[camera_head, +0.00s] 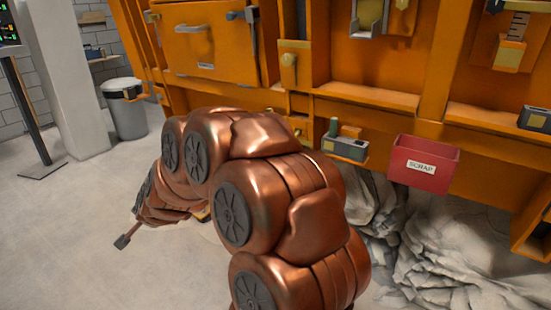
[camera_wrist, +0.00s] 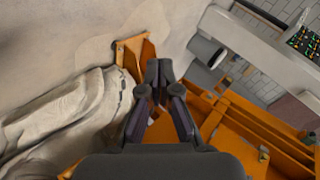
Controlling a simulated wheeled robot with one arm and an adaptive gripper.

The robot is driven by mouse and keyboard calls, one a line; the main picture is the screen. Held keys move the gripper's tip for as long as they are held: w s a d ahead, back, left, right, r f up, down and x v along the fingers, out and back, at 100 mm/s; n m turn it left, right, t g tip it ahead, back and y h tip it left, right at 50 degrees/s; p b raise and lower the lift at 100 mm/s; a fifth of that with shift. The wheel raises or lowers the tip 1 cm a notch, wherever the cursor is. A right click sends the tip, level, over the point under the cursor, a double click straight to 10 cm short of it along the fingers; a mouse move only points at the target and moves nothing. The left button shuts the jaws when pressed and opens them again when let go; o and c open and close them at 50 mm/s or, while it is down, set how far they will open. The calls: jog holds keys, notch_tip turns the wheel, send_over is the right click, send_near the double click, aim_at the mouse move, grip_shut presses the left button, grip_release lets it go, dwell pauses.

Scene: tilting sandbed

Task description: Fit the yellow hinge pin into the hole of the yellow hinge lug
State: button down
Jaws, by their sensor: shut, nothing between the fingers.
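My gripper (camera_wrist: 160,72) shows in the wrist view with its dark fingertips together and nothing held between them. Orange framework lies beyond and around the fingers. I cannot pick out the yellow hinge pin or the yellow hinge lug with certainty in either view. Small yellowish parts show on the orange cabinet: a knob-like part (camera_head: 289,70), a block under a scale (camera_head: 509,56) and a part in a grey frame at the top (camera_head: 370,14). Which of them, if any, belongs to the hinge is unclear.
The orange cabinet (camera_head: 380,83) fills the back, with a drawer front (camera_head: 215,50) at its left. A red SCRAP bin (camera_head: 423,163) and a grey box (camera_head: 345,149) sit along its lower edge. Crumpled grey sheeting (camera_head: 455,265) lies below. Open floor (camera_head: 70,230) is at left, near a trash can (camera_head: 127,112).

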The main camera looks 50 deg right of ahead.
jog(key=w+d+r+m+t+h, duration=0.1)
jog(key=w+d+r+m+h, duration=0.15)
jog(key=d+m+h, duration=0.85)
jog(key=m+g+h, duration=0.7)
jog(key=m+g, duration=0.4)
send_near(298, 133)
jog(key=shift+d+f, duration=0.5)
jog(key=shift+d, duration=0.05)
jog(key=shift+w+d+p, duration=0.25)
jog(key=shift+d+p, duration=0.3)
jog(key=shift+d, duration=0.35)
jog(key=shift+d+r, duration=0.15)
jog(key=shift+d, duration=0.35)
